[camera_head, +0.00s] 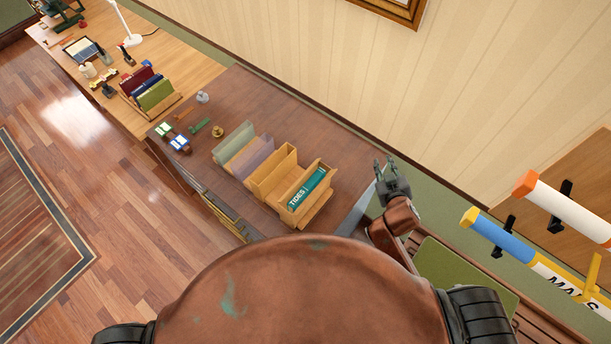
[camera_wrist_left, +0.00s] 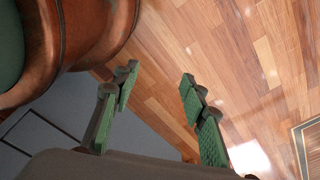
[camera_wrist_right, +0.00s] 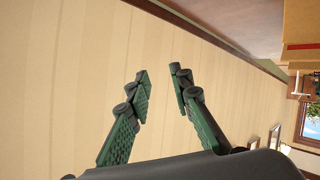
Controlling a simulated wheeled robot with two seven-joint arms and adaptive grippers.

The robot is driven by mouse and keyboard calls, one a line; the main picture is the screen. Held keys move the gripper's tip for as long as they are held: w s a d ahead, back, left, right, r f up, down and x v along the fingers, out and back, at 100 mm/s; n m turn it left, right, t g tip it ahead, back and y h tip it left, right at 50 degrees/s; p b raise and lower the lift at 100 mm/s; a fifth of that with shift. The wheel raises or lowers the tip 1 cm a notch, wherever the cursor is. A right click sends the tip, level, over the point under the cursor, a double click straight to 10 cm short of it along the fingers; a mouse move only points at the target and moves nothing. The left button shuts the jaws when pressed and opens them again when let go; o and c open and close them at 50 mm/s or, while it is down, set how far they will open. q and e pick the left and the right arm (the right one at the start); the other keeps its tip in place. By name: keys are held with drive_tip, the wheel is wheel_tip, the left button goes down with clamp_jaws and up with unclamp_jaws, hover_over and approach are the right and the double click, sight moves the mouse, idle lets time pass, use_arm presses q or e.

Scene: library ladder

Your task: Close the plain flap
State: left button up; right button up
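I cannot tell for sure which part is the plain flap. On the dark desk (camera_head: 250,95), a light wooden box (camera_head: 283,212) holds a teal book (camera_head: 307,188) lettered TIDES, and a plain board (camera_head: 318,210) slants out at its right side. A plain wooden box (camera_head: 272,178) stands just left of it. My right gripper (camera_head: 384,166) is raised beyond the desk's right end, apart from the boxes. The right wrist view shows it open and empty (camera_wrist_right: 159,75) facing the wall. My left gripper (camera_wrist_left: 157,78) is open and empty over the floor in the left wrist view, outside the head view.
Grey-green and lilac folders (camera_head: 250,157) stand left of the boxes. Small items, including a green one (camera_head: 199,126), lie at the desk's left. A lighter table (camera_head: 190,65) lies beyond. Large tubes (camera_head: 500,238) are on the right. Wood floor (camera_head: 95,130) is clear on the left.

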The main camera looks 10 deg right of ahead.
drive_tip(key=w+a+r+n+t+y, duration=0.45)
drive_tip(key=w+a+r, duration=0.25)
drive_tip(key=a+r, duration=0.4)
drive_tip(key=a+r+n+y, duration=0.4)
drive_tip(key=a+r+y, duration=0.1)
drive_tip(key=a+r, duration=0.1)
drive_tip(key=n+g+y, duration=0.7)
drive_tip(key=n+g, duration=0.3)
drive_tip(key=n, duration=0.3)
hover_over(300, 179)
drive_tip(key=x, duration=0.3)
drive_tip(key=f, duration=0.2)
wheel_tip(300, 179, down, 4)
drive_tip(key=s+n+g, duration=0.1)
drive_tip(key=n+g, duration=0.1)
drive_tip(key=s+d+f+n+g+h+p, duration=0.15)
drive_tip(key=d+f+g+h, duration=0.25)
drive_tip(key=d+f+h, duration=0.45)
use_arm(q)
drive_tip(key=r+p, duration=0.1)
drive_tip(key=r, duration=0.2)
drive_tip(key=shift+w+r+p, duration=0.15)
drive_tip(key=shift+w+p, duration=0.2)
use_arm(e)
drive_tip(key=shift+n+y, duration=0.3)
drive_tip(key=shift+y, duration=0.6)
drive_tip(key=x, duration=0.8)
drive_tip(key=shift+d+f, duration=0.2)
drive_tip(key=shift+f, duration=0.05)
